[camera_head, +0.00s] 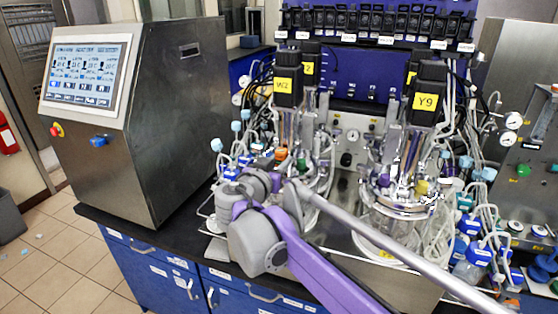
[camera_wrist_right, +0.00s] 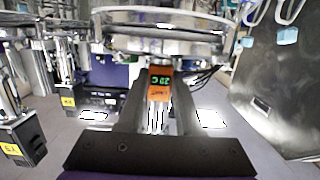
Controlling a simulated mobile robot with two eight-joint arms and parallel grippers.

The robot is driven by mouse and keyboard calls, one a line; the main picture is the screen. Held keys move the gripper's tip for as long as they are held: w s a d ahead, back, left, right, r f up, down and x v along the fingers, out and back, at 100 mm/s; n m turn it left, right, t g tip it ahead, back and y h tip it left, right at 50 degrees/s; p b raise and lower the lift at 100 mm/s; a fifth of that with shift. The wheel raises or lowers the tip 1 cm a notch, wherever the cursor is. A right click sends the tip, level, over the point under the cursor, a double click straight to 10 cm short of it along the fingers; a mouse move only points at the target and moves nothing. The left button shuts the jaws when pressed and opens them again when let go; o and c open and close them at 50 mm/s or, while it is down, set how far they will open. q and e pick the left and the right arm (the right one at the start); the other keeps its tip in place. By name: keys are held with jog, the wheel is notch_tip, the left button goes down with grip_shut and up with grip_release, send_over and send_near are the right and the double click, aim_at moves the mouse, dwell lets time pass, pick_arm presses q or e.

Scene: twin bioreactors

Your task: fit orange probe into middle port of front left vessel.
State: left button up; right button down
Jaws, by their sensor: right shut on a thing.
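The front left vessel carries a black motor with a yellow W2 label (camera_head: 288,85). Its steel head and tubing show below, partly hidden by my right arm. My right gripper (camera_head: 272,160) is at the near left side of this vessel's head and small in the head view. In the right wrist view my right gripper (camera_wrist_right: 158,92) is shut on the orange probe (camera_wrist_right: 160,72), which has a small green display. A steel vessel rim (camera_wrist_right: 160,42) is just above the probe in that picture; I cannot tell whether they touch. The middle port cannot be made out. My left gripper is not in view.
A second vessel with a Y9 motor (camera_head: 425,100) stands to the right. Tubing and blue-capped bottles (camera_head: 478,252) crowd the right side. A steel control cabinet with a screen (camera_head: 88,72) stands at the left. Black bench top (camera_head: 150,222) is bare in front of the cabinet.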

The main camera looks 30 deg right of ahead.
jog(key=shift+f, duration=0.2)
dwell(0.4)
jog(key=c, duration=0.5)
grip_release()
jog(key=v, duration=1)
jog(key=shift+s+a, duration=0.25)
jog(key=shift+s, duration=0.1)
jog(key=shift+f, duration=0.1)
jog(key=s+d+f+n+g+y, duration=0.1)
jog(key=s+f+n+g+y, duration=0.3)
jog(key=f, duration=0.6)
jog(key=s+d+f+n+y, duration=0.1)
jog(key=s+f+y, duration=0.1)
jog(key=s+f, duration=0.6)
jog(key=s+a+f+n+y, duration=0.5)
jog(key=s+a+f+y, duration=0.1)
jog(key=f, duration=0.6)
jog(key=shift+s+a+f+g, duration=0.25)
jog(key=shift+a+f+g, duration=0.05)
jog(key=shift+a, duration=0.5)
